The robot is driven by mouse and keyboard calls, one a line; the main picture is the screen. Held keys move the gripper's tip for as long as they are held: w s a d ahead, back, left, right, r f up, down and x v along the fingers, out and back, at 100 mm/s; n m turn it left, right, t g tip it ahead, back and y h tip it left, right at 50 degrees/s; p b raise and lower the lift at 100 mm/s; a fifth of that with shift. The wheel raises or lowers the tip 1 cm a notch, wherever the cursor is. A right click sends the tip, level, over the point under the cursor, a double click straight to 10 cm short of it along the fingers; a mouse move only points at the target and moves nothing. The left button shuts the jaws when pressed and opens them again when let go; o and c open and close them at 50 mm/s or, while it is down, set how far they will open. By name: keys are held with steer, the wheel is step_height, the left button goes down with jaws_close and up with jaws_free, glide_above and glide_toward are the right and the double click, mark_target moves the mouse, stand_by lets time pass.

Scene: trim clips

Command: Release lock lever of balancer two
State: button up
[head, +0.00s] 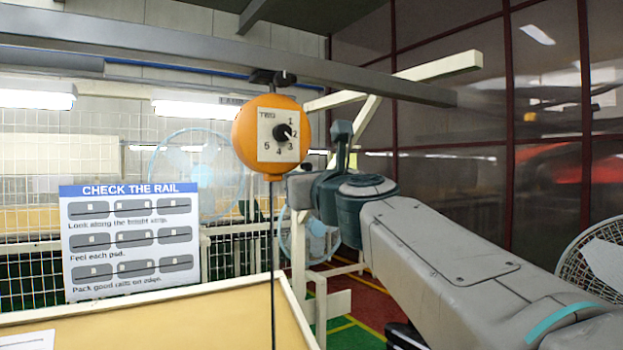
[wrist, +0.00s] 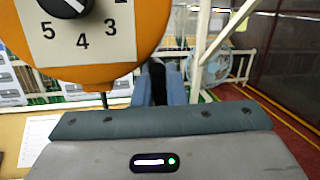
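One orange balancer (head: 246,168) hangs from the overhead rail in the head view, with a numbered dial plate from 1 to 5. In the wrist view the balancer's lower part (wrist: 137,67) fills the upper left, with the knob (wrist: 66,4) cut off at the top. I cannot make out a separate lock lever. My gripper (head: 298,192) is just right of and below the balancer. Its blue-grey fingers (wrist: 160,84) are close together with something dark between them; whether they are open or shut is unclear.
A thin dark cable (head: 271,245) hangs from the balancer past a tan bench (head: 180,322). A "CHECK THE RAIL" board (head: 130,240) stands at the left. The rail (head: 180,56) crosses above. Fans and a dark glazed partition (head: 455,95) stand behind my arm.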

steer(key=o, duration=0.3)
steer(key=shift+o, duration=0.2)
steer(key=shift+s, duration=0.1)
steer(key=b+v, duration=0.2)
steer(key=v, duration=1.1)
steer(key=shift+s, duration=0.35)
steer(key=shift+d+f, duration=0.1)
steer(key=shift+d, duration=0.05)
steer(key=s+d+f+n+g+h+b, duration=0.15)
steer(key=f+n+g, duration=0.25)
steer(key=f+n, duration=0.65)
steer(key=d+f+n+g+h+b, duration=0.1)
steer(key=d+f+n+g+h, duration=0.3)
steer(key=f, duration=1.2)
steer(key=s+d+f+n+g, duration=0.2)
steer(key=s+f+n, duration=0.1)
steer(key=f+n, duration=0.2)
steer(key=s+d+f+n+g+h+b, duration=0.1)
steer(key=s+d+f+n+g, duration=0.1)
steer(key=f, duration=0.8)
steer(key=s+d+f+n+g+h+b, duration=0.1)
steer(key=s+d+f+n+g, duration=0.1)
steer(key=s+f+n, duration=0.4)
steer(key=d+f+n, duration=0.1)
steer(key=f+n, duration=0.1)
steer(key=n, duration=0.1)
